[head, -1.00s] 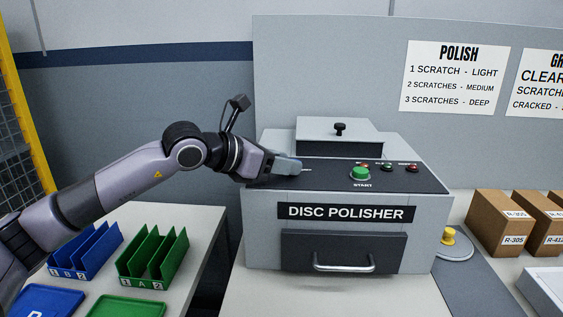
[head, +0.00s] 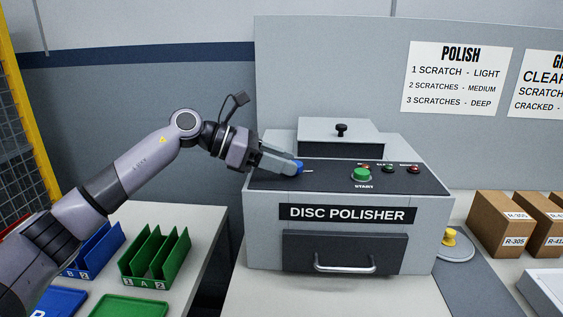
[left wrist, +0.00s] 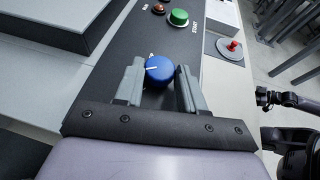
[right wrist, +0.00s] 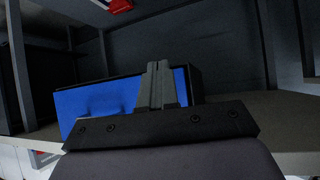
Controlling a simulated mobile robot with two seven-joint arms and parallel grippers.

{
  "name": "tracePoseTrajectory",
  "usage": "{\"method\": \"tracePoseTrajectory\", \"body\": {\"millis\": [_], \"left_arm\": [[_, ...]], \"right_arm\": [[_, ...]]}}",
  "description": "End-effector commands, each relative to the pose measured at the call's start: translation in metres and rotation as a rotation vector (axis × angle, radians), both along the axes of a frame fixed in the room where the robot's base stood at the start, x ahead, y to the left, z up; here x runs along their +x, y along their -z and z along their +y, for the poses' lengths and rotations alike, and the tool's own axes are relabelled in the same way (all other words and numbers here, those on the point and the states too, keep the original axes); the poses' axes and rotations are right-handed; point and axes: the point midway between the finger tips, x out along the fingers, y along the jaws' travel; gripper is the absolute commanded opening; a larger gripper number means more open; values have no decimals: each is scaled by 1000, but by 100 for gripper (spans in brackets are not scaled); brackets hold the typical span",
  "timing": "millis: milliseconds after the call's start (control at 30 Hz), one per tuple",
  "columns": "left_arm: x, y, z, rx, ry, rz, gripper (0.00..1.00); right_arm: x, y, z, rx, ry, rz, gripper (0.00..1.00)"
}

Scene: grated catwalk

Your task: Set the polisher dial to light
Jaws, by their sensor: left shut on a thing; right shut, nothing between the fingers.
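The disc polisher (head: 268,228) is a grey machine with a dark sloped top panel. The dial is a blue knob (head: 299,167) at the left of that panel, partly hidden by my fingers. In the left wrist view the dial (left wrist: 159,70) shows a white pointer line toward the left of the picture. My left gripper (head: 294,166) is shut on the dial, coming in from the left, and its fingers also show in the left wrist view (left wrist: 160,82) on both sides of the knob. The dial's markings are not readable. My right gripper (right wrist: 157,68) is shut and empty, away from the polisher.
A green START button (head: 362,175) and small indicator lights sit right of the dial. A lidded box (head: 340,133) rises behind the panel. A sign (head: 457,79) reads 1 scratch - light. Green (head: 150,262) and blue racks stand left; a blue bin (right wrist: 90,106) is near my right gripper.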

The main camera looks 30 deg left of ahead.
Motion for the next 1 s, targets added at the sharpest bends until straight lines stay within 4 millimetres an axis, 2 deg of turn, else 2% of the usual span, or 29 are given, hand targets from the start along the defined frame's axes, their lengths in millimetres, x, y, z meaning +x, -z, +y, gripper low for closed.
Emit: {"method": "tracePoseTrajectory", "body": {"millis": [400, 967, 1000], "left_arm": [[4, 0, 2, 1, 178, 0, 8], [5, 1, 3, 4, 205, 1, 8], [5, 1, 3, 4, 205, 1, 42]], "right_arm": [[0, -3, 0, 0, 0, 0, 0], [0, -4, 0, 0, 0, 0, 0], [0, -4, 0, 0, 0, 0, 0]]}}
